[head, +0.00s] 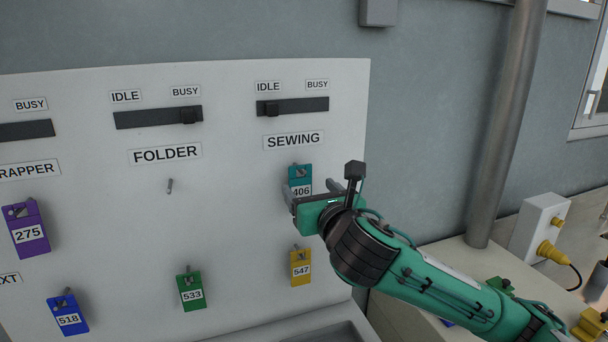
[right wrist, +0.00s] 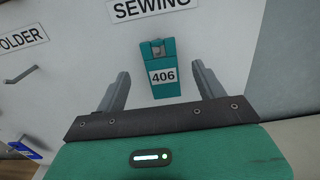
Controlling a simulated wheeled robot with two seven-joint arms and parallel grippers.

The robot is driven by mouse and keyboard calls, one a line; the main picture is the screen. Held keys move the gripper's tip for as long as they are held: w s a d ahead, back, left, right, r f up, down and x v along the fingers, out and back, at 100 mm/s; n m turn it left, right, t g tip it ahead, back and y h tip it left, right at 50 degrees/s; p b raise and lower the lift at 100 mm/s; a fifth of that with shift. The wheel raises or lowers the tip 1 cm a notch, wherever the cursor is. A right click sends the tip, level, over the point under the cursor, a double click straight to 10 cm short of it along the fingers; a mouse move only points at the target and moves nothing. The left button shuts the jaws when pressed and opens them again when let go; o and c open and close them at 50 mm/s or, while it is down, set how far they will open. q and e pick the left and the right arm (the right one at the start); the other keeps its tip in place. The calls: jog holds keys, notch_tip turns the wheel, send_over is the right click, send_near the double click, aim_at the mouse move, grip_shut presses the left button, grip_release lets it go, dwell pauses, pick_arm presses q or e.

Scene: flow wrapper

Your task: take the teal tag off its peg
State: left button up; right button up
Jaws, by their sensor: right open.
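The teal tag (head: 300,175), marked 406, hangs on its peg under the SEWING label on the white board. In the head view my right gripper (head: 311,188) is at the tag and hides its lower part. In the right wrist view the tag (right wrist: 162,70) hangs between and beyond the two open fingers of my right gripper (right wrist: 160,82), with a gap on each side. The peg (right wrist: 157,48) shows at the tag's top. My left gripper is not in view.
An empty peg (head: 170,186) is under FOLDER. A vertical pipe (head: 507,120) stands to the right.

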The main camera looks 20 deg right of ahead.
aim_at(305, 178)
jog(key=shift+w+p, duration=0.4)
jog(key=shift+w, duration=1.75)
jog(key=c, duration=1.1)
jog(key=shift+o, duration=0.2)
jog(key=shift+r+p, duration=0.5)
jog(key=shift+p, duration=0.25)
jog(key=shift+s, duration=0.15)
jog(key=s+p, duration=0.2)
jog(key=s, duration=0.6)
jog(key=shift+s, duration=0.4)
jog(key=shift+d+f, duration=0.1)
